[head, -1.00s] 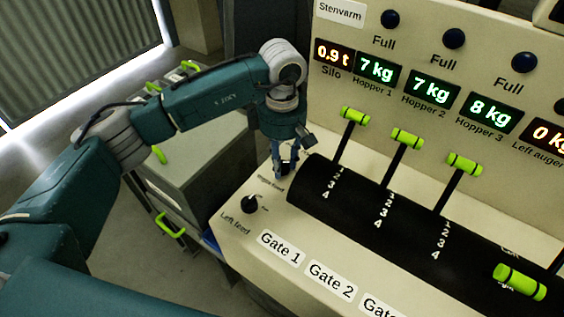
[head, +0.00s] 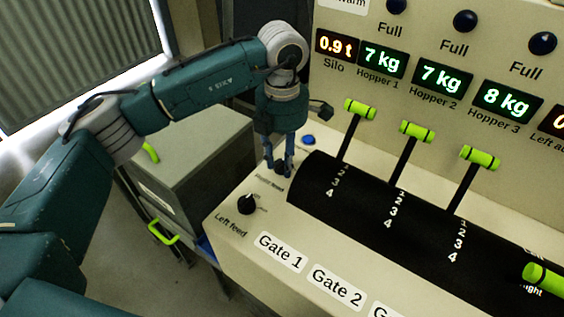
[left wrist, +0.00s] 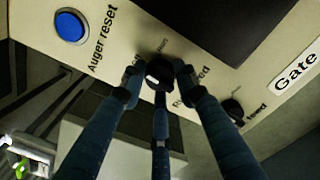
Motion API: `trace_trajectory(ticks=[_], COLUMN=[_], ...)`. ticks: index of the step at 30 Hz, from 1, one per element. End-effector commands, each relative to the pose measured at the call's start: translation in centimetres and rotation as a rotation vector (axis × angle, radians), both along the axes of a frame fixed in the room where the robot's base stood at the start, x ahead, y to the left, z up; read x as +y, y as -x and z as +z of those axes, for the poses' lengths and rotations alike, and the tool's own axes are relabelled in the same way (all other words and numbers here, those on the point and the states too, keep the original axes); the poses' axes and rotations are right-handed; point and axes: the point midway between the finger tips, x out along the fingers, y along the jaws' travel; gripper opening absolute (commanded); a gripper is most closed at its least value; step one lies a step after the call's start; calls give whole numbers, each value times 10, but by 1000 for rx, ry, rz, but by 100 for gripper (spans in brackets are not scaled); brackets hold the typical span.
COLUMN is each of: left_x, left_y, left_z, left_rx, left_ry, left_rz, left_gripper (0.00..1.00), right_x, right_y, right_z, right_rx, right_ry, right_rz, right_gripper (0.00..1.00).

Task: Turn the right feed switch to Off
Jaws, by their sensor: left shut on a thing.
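The right feed switch is a small black knob (left wrist: 158,72) on the cream panel. In the left wrist view it sits between the fingers of my left gripper (left wrist: 158,80), which is shut on it. In the head view my left gripper (head: 278,168) points down at this knob, and its fingers hide much of it and part of its label. The knob's exact setting cannot be read. The left feed switch (head: 247,204) is a similar black knob nearer the front edge, and it also shows in the left wrist view (left wrist: 232,110). My right gripper is not in view.
A blue Auger reset button (left wrist: 71,26) is beside the knob. A black curved cover (head: 330,195) with gate levers topped by green handles (head: 417,131) stands to the right. Lit displays (head: 441,77) line the upright panel. A grey cabinet (head: 185,165) is at left.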

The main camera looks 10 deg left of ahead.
Motion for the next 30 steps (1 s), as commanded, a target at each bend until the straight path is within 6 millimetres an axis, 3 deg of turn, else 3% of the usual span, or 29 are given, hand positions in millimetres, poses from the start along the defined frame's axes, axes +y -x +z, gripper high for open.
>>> trace_trajectory(ticks=[9, 24, 25, 27, 30], left_x=[0, 0, 0, 0, 0], left_y=[-1, -2, -2, -2, -1], left_z=[1, 2, 2, 2, 1], left_rx=[-4, -5, -5, -5, -3], left_ry=[0, 1, 1, 1, 1], left_rz=[109, 128, 128, 127, 126], left_gripper=[4, 4, 34, 48, 49], right_x=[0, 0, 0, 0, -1], right_y=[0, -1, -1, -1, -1], right_z=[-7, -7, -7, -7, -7], right_rx=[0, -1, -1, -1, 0], right_ry=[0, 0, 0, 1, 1], right_rz=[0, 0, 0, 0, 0], right_gripper=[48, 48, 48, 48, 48])
